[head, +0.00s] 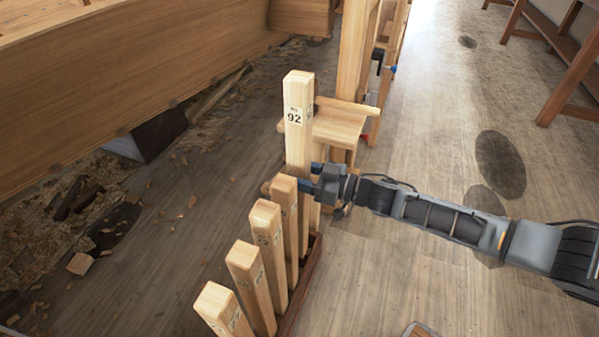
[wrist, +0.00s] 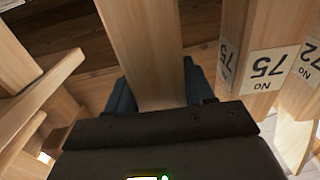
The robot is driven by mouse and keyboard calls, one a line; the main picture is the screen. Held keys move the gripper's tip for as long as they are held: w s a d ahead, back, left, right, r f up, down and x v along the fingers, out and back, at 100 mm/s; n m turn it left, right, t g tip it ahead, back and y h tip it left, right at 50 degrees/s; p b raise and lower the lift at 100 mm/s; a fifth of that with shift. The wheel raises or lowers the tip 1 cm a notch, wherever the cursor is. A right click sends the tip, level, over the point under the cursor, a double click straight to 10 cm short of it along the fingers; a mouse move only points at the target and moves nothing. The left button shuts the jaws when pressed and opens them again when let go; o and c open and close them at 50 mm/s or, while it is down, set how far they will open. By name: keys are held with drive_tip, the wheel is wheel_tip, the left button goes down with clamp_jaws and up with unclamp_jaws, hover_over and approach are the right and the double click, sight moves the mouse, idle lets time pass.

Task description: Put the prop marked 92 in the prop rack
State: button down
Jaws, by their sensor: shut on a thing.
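The prop marked 92 (head: 298,125) is a pale square wooden post, standing about upright at the far end of a row of similar posts. Its top is higher than theirs. My gripper (head: 309,178) comes from the right and is shut on it below the label. In the wrist view the prop (wrist: 147,45) runs between the blue fingers of my gripper (wrist: 158,92). The prop rack (head: 312,268) is a dark brown low frame holding the row. The foot of prop 92 is hidden, so I cannot tell whether it is in the rack.
Several other props stand close in the rack; the nearest (head: 283,190) is just beside my gripper. One marked 75 (wrist: 268,70) is right of my fingers in the wrist view. A wooden trestle (head: 340,125) stands behind. The hull (head: 130,60) is left; floor at right is open.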

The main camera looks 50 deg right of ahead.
sight(306, 221)
drive_tip(key=shift+f+b, duration=7.1)
drive_tip(key=shift+f, duration=1.4)
drive_tip(key=shift+f+b, duration=0.5)
drive_tip(key=shift+f, duration=0.1)
drive_tip(key=shift+c, duration=1.7)
unclamp_jaws()
drive_tip(key=shift+p+v, duration=1.2)
drive_tip(key=shift+v, duration=2.7)
